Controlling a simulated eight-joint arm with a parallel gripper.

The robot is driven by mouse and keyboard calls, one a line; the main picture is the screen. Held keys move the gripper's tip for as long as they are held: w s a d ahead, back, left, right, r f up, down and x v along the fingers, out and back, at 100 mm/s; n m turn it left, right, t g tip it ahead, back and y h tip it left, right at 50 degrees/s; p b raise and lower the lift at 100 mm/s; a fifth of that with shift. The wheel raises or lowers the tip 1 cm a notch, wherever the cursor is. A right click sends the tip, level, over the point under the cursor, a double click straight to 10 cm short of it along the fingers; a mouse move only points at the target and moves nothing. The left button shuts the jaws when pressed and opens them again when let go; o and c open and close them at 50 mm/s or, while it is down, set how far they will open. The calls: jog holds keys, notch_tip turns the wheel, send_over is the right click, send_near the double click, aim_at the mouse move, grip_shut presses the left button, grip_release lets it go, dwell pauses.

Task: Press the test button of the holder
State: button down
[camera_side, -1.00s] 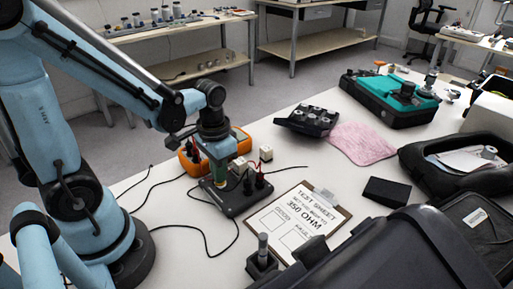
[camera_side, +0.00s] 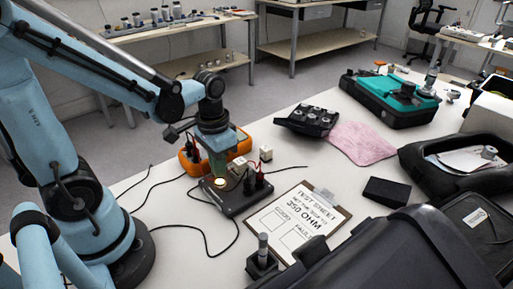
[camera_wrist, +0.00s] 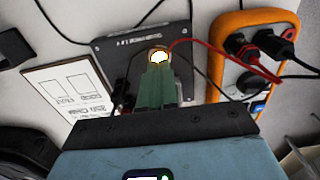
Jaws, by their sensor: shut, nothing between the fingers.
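The holder is a dark flat plate (camera_side: 238,203) on the white table, with leads plugged into its right part. A round button on it (camera_side: 220,183) glows pale yellow. In the wrist view the holder (camera_wrist: 120,48) lies ahead of my fingers, and the glowing button (camera_wrist: 158,56) shows white right at their tips. My gripper (camera_side: 218,174) is shut and empty, pointing down over the button. Its greenish fingers also show in the wrist view (camera_wrist: 158,72). I cannot tell whether the tips touch the button; the fingers hide part of it.
An orange-cased meter (camera_side: 243,140) stands behind my gripper, with red and black leads in the wrist view (camera_wrist: 285,10). A small white cube (camera_side: 266,153) stands behind the holder. A clipboard test sheet (camera_side: 290,222) lies to the right. Black cables cross the table.

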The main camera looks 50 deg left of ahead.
aim_at(220, 181)
jog(key=shift+r, duration=2.35)
jog(key=shift+r, duration=0.1)
jog(key=d+r+t, duration=0.1)
jog(key=t, duration=0.1)
jog(key=w+r+t, duration=0.1)
jog(key=t, duration=0.1)
jog(key=w+d+r+t, duration=0.1)
jog(key=t, duration=0.2)
jog(key=shift+d+r, duration=0.35)
